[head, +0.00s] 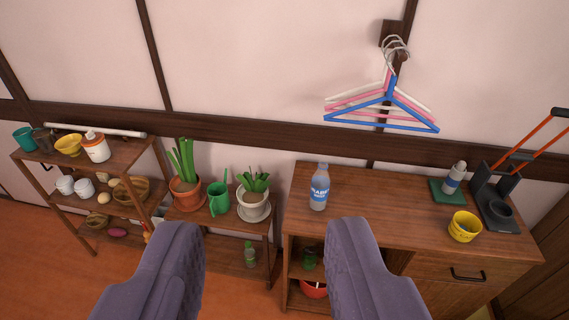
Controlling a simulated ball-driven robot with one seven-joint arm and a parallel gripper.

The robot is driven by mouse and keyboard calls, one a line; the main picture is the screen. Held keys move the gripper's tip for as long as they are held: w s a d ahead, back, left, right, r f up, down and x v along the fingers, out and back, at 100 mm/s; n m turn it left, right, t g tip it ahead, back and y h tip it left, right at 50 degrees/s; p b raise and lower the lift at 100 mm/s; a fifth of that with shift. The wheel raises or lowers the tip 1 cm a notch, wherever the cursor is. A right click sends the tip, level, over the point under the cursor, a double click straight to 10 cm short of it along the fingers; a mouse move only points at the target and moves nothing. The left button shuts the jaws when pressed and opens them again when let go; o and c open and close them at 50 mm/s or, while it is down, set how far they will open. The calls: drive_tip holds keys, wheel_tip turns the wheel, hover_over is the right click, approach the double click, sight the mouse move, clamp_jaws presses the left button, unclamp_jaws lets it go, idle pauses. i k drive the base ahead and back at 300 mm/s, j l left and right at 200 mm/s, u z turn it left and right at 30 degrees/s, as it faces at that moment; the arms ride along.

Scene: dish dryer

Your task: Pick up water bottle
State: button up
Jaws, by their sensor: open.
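The water bottle (319,188) is clear with a blue label and a pale cap. It stands upright near the left end of the wooden cabinet top (375,208). My gripper (265,235) shows as two purple-grey fingers at the bottom of the view. The fingers are wide apart, with nothing between them. The bottle is beyond the fingers, above the right fingertip in the picture, and apart from it.
A yellow cup (464,226), a small bottle on a green cloth (440,196) and a dark stand (495,202) are right on the cabinet. Hangers (385,105) hang above. Potted plants (254,205) stand on a lower shelf left. A shelf with dishes (125,150) is far left.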

sight(321, 181)
drive_tip(key=i+j, duration=0.15)
drive_tip(key=i, duration=0.4)
drive_tip(key=i+j+u, duration=0.15)
drive_tip(key=i, duration=0.35)
drive_tip(key=i+j+z, duration=1.1)
drive_tip(key=j, duration=0.3)
drive_tip(key=i+l+z, duration=0.1)
drive_tip(key=i+l, duration=0.1)
drive_tip(key=l, duration=0.1)
